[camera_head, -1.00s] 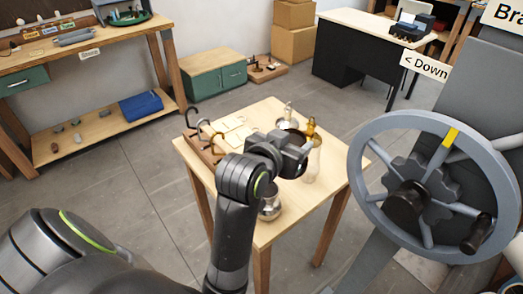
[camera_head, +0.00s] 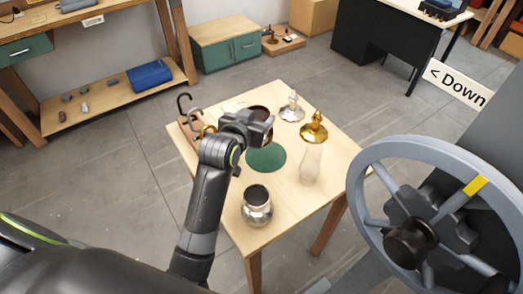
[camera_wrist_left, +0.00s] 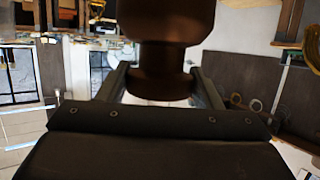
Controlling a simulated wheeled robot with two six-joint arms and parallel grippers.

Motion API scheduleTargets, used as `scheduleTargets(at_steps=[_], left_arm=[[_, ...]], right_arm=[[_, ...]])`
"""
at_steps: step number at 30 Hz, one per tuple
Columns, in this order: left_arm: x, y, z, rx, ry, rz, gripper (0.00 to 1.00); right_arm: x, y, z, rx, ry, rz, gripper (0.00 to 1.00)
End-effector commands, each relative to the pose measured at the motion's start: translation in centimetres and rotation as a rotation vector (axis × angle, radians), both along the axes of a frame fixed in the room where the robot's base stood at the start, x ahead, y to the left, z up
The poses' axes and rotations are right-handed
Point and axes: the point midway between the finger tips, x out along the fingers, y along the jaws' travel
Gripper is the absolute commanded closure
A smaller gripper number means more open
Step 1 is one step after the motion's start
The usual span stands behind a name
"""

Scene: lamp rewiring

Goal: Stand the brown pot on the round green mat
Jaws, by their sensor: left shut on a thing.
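The brown pot (camera_head: 261,113) shows only partly behind my left gripper (camera_head: 266,125), which is shut on it. In the left wrist view the brown pot (camera_wrist_left: 165,42) has its narrow neck between the two fingers. The round green mat (camera_head: 266,159) lies flat on the small wooden table, with its bare front part in view. In the head view the pot appears just beyond the mat. The gripper covers the mat's back left edge, and I cannot tell the pot's height above the table. My right gripper is not in view.
A silver pot (camera_head: 256,207) stands in front of the mat. A glass piece with a brass top (camera_head: 312,150) stands to its right, and a silver piece (camera_head: 292,108) stands behind. A hook rack (camera_head: 187,122) is at the table's left. A large handwheel (camera_head: 370,190) stands at the right.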

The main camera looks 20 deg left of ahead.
Motion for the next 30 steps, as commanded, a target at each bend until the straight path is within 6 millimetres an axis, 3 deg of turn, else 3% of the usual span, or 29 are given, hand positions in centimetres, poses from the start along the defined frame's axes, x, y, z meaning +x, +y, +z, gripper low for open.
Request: scheduleTargets(at_steps=[6,18,30], left_arm=[[-0.1,0.0,-4.1,-0.001,0.004,0.0,0.95],[-0.1,0.0,-8.8,-0.001,0.001,0.0,0.95],[0.0,0.0,-9.4,0.0,-0.002,0.0,0.95]], right_arm=[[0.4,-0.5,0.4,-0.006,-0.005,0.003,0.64],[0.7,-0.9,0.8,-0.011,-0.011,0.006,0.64],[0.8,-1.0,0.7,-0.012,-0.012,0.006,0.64]])
